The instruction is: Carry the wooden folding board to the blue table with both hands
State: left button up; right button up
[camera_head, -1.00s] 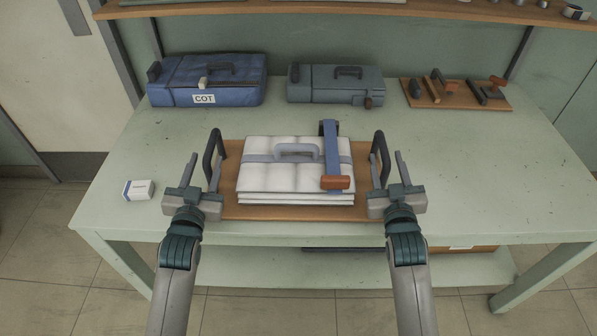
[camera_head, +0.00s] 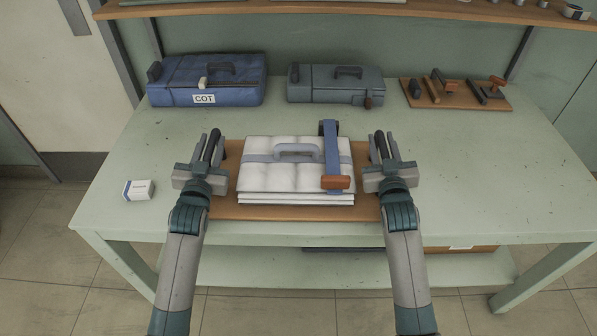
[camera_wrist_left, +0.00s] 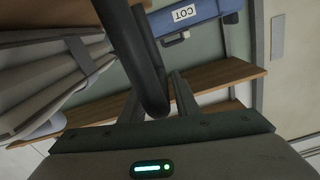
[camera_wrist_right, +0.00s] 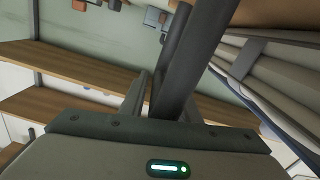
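The wooden folding board (camera_head: 297,213) lies flat on the pale green table. A folded white quilted bundle (camera_head: 268,180) with a grey strap and handle sits on it, with a blue bar with an orange end. A dark upright handle stands at each end of the board. My left gripper (camera_head: 208,150) has its fingers apart either side of the left handle (camera_wrist_left: 140,55). My right gripper (camera_head: 383,147) has its fingers apart around the right handle (camera_wrist_right: 190,60). Small gaps show beside the handles in the wrist views. No blue table is in view.
On the green table (camera_head: 490,180) stand a blue COT case (camera_head: 235,85) and a grey-blue case (camera_head: 325,90) at the back. A small wooden tray (camera_head: 430,101) with tools lies at the back right. A small white box (camera_head: 139,190) is left of my left gripper. A wooden shelf (camera_head: 350,8) hangs behind.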

pick_arm(q)
grip_shut()
pick_arm(e)
grip_shut()
pick_arm(q)
jog(key=shift+r, duration=0.2)
pick_arm(e)
jog(key=shift+r, duration=0.2)
